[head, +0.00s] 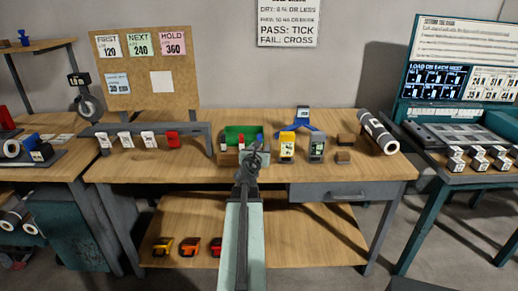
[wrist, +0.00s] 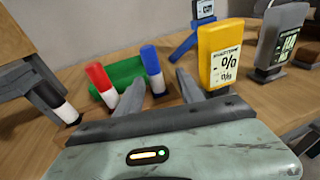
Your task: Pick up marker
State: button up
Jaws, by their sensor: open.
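Markers with white bodies stand ahead of my gripper in the wrist view: one with a red cap (wrist: 98,76) and one with a blue cap (wrist: 151,62). A dark-capped one (wrist: 52,98) leans further left. My gripper (wrist: 158,82) is open, with nothing seen held. The blue-capped marker shows between its two fingers, a little beyond the tips; the red-capped one is left of the left finger. In the head view my gripper (head: 252,152) is in front of the holder on the workbench and partly hides the markers; the blue cap (head: 260,138) shows beside it.
A green block (wrist: 124,72) lies behind the markers. A yellow meter (wrist: 221,52) and a grey meter (wrist: 282,38) stand close on the right. A large grey roll (head: 378,132) lies at the bench's right end. A rack with hanging tags (head: 195,128) stands left.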

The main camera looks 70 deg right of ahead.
jog(key=x, duration=0.3)
jog(key=shift+w+f, duration=0.1)
jog(key=shift+w+a, duration=0.15)
grip_shut()
notch_tip(320, 180, up, 10)
jog(key=p, duration=1)
notch_tip(320, 180, up, 7)
jog(key=p, duration=0.6)
jog(key=shift+p, duration=0.4)
